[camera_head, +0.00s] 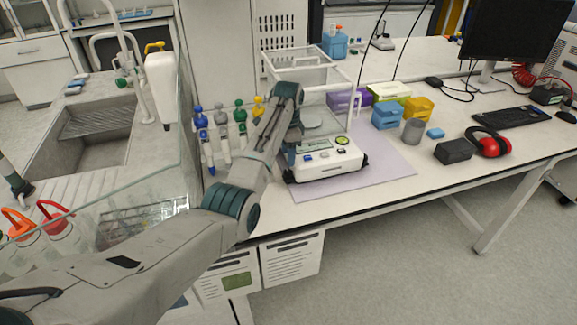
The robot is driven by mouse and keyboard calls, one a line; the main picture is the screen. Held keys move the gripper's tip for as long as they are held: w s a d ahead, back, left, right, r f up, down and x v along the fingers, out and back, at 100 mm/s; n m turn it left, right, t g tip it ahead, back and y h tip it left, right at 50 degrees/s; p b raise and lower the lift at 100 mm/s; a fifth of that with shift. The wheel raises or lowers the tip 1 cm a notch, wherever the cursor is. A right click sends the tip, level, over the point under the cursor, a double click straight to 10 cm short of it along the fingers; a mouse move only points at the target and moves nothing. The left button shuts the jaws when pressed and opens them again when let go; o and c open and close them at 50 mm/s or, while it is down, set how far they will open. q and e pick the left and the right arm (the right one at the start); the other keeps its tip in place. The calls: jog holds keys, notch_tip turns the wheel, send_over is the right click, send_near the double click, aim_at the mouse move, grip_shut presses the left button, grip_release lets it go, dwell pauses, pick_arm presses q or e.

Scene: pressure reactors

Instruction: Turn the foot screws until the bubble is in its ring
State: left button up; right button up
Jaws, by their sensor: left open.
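A white balance (330,166) with a glass draft shield (310,75) stands on a pale lilac mat (385,170). A small round green level (342,140) sits on its front top, right of the display (313,147). The bubble is too small to place against its ring. A dark foot screw (364,159) shows at the front right corner. My left arm reaches over from the lower left, bent above the balance's left side. My left gripper (289,174) is open at the front left corner; I cannot tell whether it touches the screw there. My right gripper is out of view.
Several coloured pipettes (222,130) stand left of the balance. Blue boxes (386,115), a grey cup (412,131), a black box (453,151) and red earmuffs (489,142) lie to the right. A sink (85,130) is at left. The mat's right part is clear.

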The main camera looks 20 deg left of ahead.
aim_at(288, 171)
pick_arm(q)
notch_tip(288, 171, down, 7)
jog(key=shift+w+r+p, duration=0.1)
jog(key=shift+w+p, duration=0.05)
jog(key=shift+p, duration=0.35)
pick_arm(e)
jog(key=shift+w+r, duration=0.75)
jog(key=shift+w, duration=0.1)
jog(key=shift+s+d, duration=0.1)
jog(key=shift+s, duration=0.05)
